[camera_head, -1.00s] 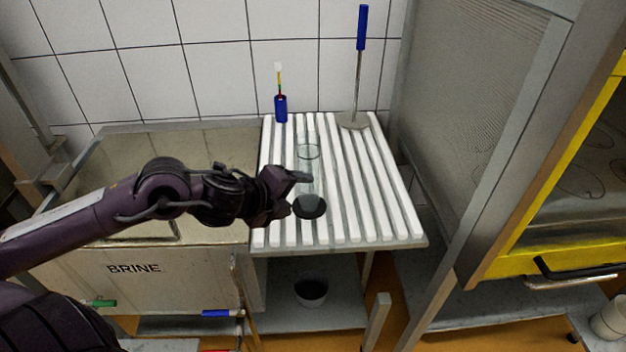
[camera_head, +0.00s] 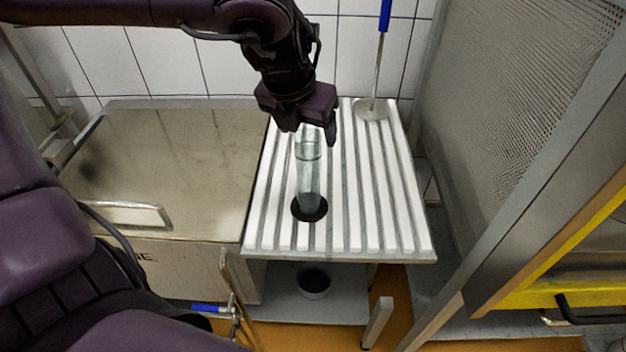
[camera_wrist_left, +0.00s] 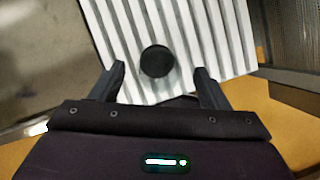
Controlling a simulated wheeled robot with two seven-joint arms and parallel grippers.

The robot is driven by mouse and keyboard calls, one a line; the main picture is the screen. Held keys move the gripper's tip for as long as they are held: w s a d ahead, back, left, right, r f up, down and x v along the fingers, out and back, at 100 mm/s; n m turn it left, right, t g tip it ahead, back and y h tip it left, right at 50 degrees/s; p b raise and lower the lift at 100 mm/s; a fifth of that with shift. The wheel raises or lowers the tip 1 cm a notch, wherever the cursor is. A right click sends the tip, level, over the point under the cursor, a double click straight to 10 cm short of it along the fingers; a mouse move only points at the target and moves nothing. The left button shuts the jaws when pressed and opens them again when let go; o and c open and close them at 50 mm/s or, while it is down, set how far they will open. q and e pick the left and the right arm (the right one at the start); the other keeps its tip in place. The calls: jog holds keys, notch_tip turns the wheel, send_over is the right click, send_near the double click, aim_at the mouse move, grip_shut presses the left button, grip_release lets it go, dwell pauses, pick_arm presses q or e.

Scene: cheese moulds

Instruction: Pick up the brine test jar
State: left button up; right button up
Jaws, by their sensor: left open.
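The brine test jar (camera_head: 308,182) is a tall clear glass cylinder on a round black base (camera_head: 309,210). It stands upright on the white slatted rack (camera_head: 395,215). My left gripper (camera_head: 311,130) is open and points down, its fingers just above or around the jar's top rim; I cannot tell which. In the left wrist view the black base (camera_wrist_left: 155,61) shows between and beyond the two spread fingers (camera_wrist_left: 159,82); the clear glass is hard to make out there. My right gripper is not in view.
A long-handled disc tool (camera_head: 371,110) stands at the rack's back right. The brine tank's lid (camera_head: 175,165) with its handle lies left of the rack. A dark bowl (camera_head: 314,282) sits on the shelf below. A mesh-sided cabinet (camera_head: 505,120) stands at right.

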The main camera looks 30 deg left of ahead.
aim_at(310, 143)
pick_arm(q)
jog(key=shift+s+f+p, duration=0.15)
jog(key=shift+f+p, duration=0.15)
jog(key=shift+f, duration=0.5)
jog(key=x, duration=0.3)
jog(key=shift+w+r, duration=0.15)
jog(key=shift+w, duration=0.15)
jog(key=shift+w+f, duration=0.15)
jog(key=shift+f, duration=0.15)
jog(key=c, duration=0.4)
jog(key=shift+a, duration=0.1)
jog(key=c, duration=1)
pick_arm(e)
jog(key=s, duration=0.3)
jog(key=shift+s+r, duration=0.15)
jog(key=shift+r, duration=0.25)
pick_arm(q)
jog(key=shift+c, duration=0.2)
